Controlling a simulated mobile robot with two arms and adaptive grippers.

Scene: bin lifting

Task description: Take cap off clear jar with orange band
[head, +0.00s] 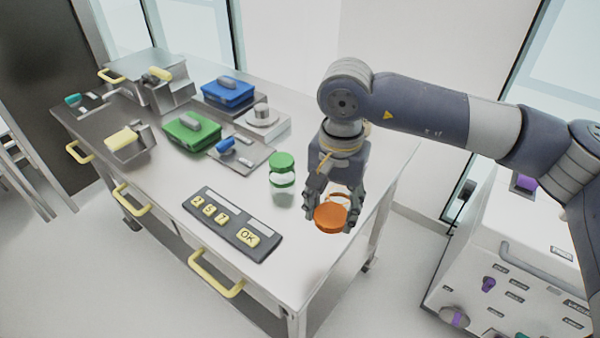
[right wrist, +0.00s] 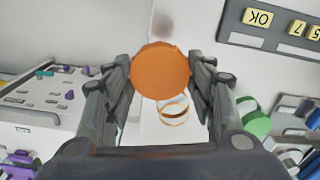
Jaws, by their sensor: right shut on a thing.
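My right gripper (head: 335,212) is over the near right part of the table, pointing down, with its fingers shut on the sides of an orange cap (head: 331,217). In the right wrist view the orange cap (right wrist: 160,71) sits between the fingertips. The clear jar's orange band (right wrist: 173,111) shows just below the cap in that view, and the band shows behind the cap in the head view (head: 340,197). The jar's clear walls are hard to make out. I cannot tell whether cap and jar touch. My left gripper is not in view.
A clear jar with a green cap (head: 282,160) stands left of my right gripper. A keypad with an OK key (head: 222,222) lies on the table (head: 160,185). Blue (head: 228,92) and green (head: 192,132) lidded boxes stand further back. A white machine (head: 515,265) stands at right.

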